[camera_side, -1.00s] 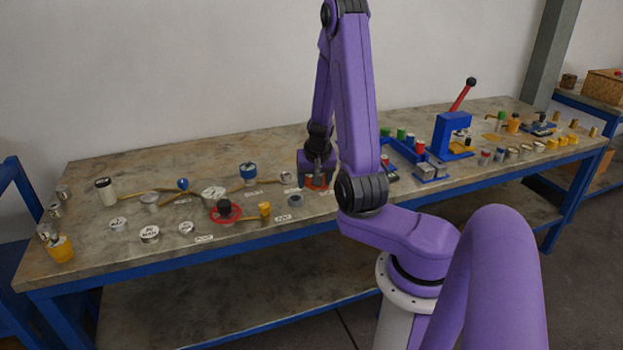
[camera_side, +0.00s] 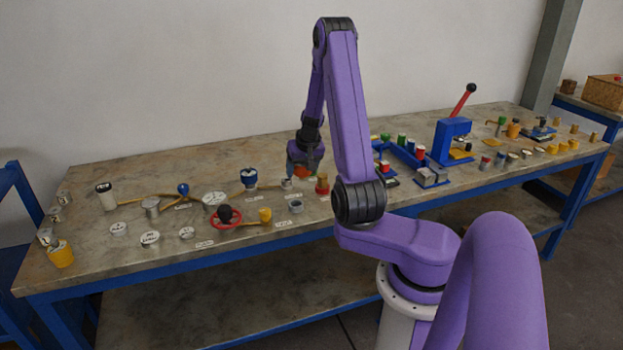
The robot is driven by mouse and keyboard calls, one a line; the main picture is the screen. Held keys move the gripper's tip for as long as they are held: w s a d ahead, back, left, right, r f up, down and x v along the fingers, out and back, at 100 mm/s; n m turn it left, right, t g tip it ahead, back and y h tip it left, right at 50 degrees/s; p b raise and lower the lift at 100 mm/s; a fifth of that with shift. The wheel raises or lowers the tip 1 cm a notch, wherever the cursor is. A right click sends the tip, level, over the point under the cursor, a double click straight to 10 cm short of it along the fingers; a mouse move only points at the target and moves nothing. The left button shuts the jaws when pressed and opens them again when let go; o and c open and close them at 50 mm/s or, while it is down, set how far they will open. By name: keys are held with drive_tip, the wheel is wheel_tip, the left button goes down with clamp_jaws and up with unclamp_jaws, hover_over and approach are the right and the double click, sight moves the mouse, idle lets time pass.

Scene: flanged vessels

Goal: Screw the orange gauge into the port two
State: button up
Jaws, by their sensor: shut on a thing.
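My gripper (camera_side: 304,168) hangs over the middle of the bench, pointing down, and is shut on the orange gauge (camera_side: 300,174). Only a small orange patch of the gauge shows below the gripper; its stem is hidden. A small grey port fitting (camera_side: 287,184) at the end of a brass pipe stands just left of and below the gauge. I cannot tell whether the gauge touches it. White labels lie by the pipe ends, but their print is too small to read, so I cannot tell which port is two.
A red-and-brass piece (camera_side: 322,184) stands just right of the gripper. A blue-topped fitting (camera_side: 250,178), red handwheel (camera_side: 227,216), yellow fitting (camera_side: 265,215) and grey ring (camera_side: 296,206) are close by. A blue rack (camera_side: 408,153) and blue press (camera_side: 450,138) stand to the right.

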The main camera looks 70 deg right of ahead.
sight(284, 179)
drive_tip(key=w+d+f+n+y, duration=0.1)
drive_tip(key=w+d+f+n, duration=0.2)
drive_tip(key=w+d, duration=0.7)
drive_tip(key=shift+w+d+f+n+t, duration=0.15)
drive_tip(key=shift+w+d+n+t, duration=0.25)
drive_tip(key=shift+w, duration=0.3)
drive_tip(key=shift+a, duration=0.1)
drive_tip(key=shift+f, duration=2.5)
drive_tip(key=shift+f, duration=1.15)
